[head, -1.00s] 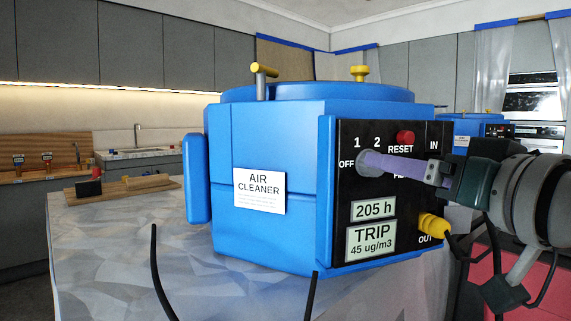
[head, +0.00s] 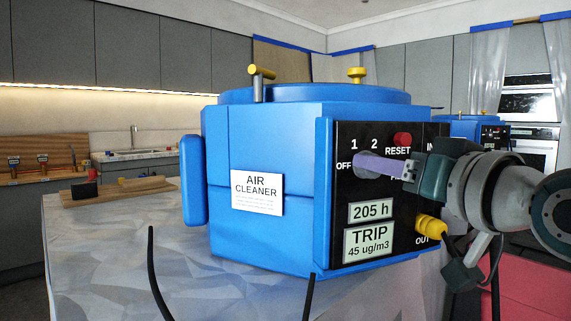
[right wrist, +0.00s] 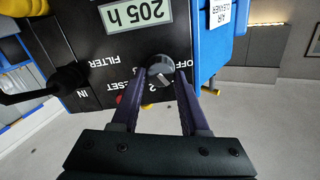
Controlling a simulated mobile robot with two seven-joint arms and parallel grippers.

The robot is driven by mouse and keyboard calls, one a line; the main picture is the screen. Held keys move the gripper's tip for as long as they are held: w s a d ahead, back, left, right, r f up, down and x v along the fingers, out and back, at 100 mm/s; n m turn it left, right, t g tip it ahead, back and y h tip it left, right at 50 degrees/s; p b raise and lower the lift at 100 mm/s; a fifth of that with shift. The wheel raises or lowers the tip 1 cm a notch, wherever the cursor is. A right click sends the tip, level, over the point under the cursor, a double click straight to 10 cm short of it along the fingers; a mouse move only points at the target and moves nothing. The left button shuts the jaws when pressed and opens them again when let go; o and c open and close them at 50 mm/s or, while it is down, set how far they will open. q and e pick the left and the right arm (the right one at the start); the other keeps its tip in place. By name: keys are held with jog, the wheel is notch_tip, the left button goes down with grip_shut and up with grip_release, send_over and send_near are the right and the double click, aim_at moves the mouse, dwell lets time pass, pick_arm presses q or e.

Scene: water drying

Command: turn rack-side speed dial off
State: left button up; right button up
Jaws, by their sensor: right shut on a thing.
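A large blue air cleaner (head: 275,145) stands on a covered table, with a black control panel (head: 335,225) on its right face. Its speed dial (right wrist: 160,70) is a dark knob with a pale edge, among the OFF, 1, 2 and FILTER labels. My right gripper (head: 358,167) is shut on the dial, coming in from the right. The right wrist view shows its two purple fingers (right wrist: 158,80) on either side of the knob. In the head view the fingers mostly hide the dial, so I cannot tell its pointed setting. My left gripper is not in view.
A red reset button (head: 402,139) sits just above the fingers. A yellow OUT fitting (head: 430,227) with a black hose is below my right wrist. A second blue unit (head: 470,127) stands behind at right. A wooden board (head: 118,190) lies on the table's left.

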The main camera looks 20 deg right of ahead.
grip_shut()
jog(key=shift+a+n+p, duration=0.15)
jog(key=shift+n+p, duration=3.65)
jog(key=shift+n, duration=2.3)
